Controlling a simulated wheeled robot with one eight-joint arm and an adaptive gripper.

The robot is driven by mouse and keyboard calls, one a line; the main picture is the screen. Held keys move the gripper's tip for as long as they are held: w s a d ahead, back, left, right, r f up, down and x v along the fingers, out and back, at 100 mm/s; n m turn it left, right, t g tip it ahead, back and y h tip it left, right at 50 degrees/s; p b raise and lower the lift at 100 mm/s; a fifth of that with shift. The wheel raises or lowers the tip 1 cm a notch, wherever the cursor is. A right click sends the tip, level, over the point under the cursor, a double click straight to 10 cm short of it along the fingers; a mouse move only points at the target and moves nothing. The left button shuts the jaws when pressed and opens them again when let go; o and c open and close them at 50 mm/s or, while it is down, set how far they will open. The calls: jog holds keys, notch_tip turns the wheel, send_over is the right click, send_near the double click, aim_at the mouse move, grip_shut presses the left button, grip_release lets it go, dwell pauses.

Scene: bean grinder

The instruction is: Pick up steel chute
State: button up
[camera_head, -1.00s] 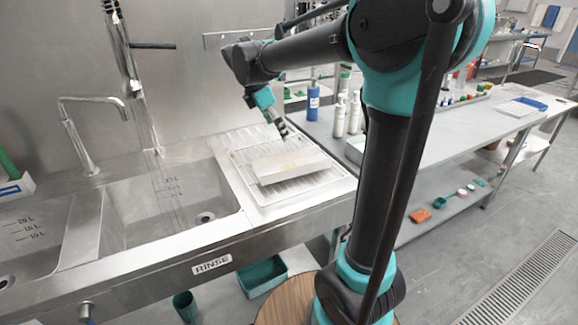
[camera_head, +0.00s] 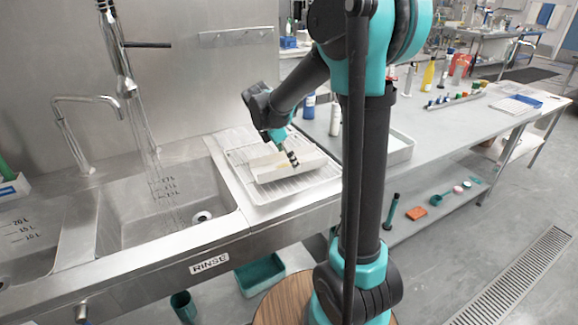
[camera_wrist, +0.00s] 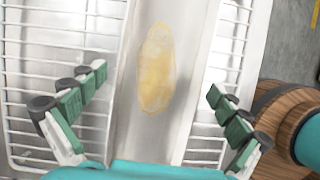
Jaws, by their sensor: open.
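The steel chute (camera_head: 304,165) is a pale, shallow trough lying on a wire rack on the drainboard right of the sink. In the wrist view the chute (camera_wrist: 185,95) runs up and down through the middle, with a yellowish stain (camera_wrist: 156,68) on its floor. My gripper (camera_head: 291,160) is over the chute in the head view. In the wrist view my gripper (camera_wrist: 160,98) is open and empty, with one finger on each side of the chute. I cannot tell the exact height of the fingertips above it.
The wire rack (camera_wrist: 60,60) lies under the chute. The rinse sink basin (camera_head: 140,207) is to the left, with a tall faucet (camera_head: 120,65). A bench with a white bottle (camera_head: 335,119) and a shallow tray (camera_head: 402,147) stands to the right.

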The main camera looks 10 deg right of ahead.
jog(key=shift+d+f, duration=0.1)
jog(key=shift+f, duration=0.25)
jog(key=shift+c, duration=0.2)
jog(key=c, duration=1.4)
jog(key=shift+r, duration=0.1)
